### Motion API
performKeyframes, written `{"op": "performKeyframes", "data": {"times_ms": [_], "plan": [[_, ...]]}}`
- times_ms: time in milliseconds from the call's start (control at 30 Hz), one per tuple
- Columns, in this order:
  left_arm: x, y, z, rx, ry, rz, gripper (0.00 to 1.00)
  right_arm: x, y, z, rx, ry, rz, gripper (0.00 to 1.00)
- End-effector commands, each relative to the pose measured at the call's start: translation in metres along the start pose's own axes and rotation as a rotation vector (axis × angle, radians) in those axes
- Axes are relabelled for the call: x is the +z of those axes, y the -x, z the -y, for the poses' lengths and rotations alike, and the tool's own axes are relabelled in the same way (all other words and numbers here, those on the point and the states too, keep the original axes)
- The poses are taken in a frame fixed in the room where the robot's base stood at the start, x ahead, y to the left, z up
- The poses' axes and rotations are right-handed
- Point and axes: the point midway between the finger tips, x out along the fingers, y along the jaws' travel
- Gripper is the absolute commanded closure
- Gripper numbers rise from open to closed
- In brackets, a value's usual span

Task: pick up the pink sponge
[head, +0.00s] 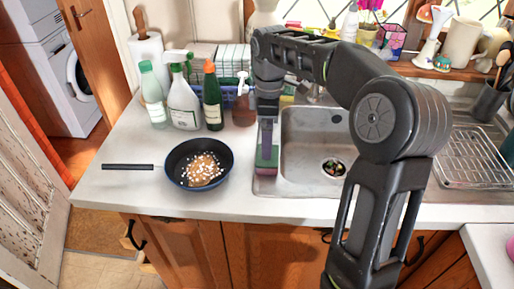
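A small sponge (266,167), pinkish below with a green upper part, is at the left rim of the sink. My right arm comes in from the lower right and bends over the sink. Its gripper (267,145) points down right at the sponge, and its fingers overlap the sponge's upper part in the picture. The gap between the fingers is hidden, so I cannot tell whether they grip the sponge. My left gripper is not in view.
A black pan (225,172) with food stands left of the sink (310,178). Several bottles, including a green one (212,98), stand behind it. A wire rack (470,158) is at the right. The front left counter (105,190) is clear.

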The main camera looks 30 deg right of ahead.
Motion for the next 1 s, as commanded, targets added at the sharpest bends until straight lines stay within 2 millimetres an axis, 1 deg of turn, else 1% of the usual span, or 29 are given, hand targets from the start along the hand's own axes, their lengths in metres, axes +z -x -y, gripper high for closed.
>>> {"op": "performKeyframes", "data": {"times_ms": [267, 500, 867, 1000], "plan": [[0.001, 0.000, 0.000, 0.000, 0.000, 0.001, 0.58, 0.000, -0.002, 0.000, -0.001, 0.000, 0.001, 0.00], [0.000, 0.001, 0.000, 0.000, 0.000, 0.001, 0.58, 0.000, -0.024, 0.001, -0.002, 0.000, 0.001, 0.00], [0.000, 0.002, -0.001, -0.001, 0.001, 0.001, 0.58, 0.000, -0.028, 0.000, -0.001, 0.000, 0.000, 0.00], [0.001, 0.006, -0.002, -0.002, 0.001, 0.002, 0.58, 0.000, -0.042, 0.001, -0.003, -0.001, 0.001, 0.00]]}}
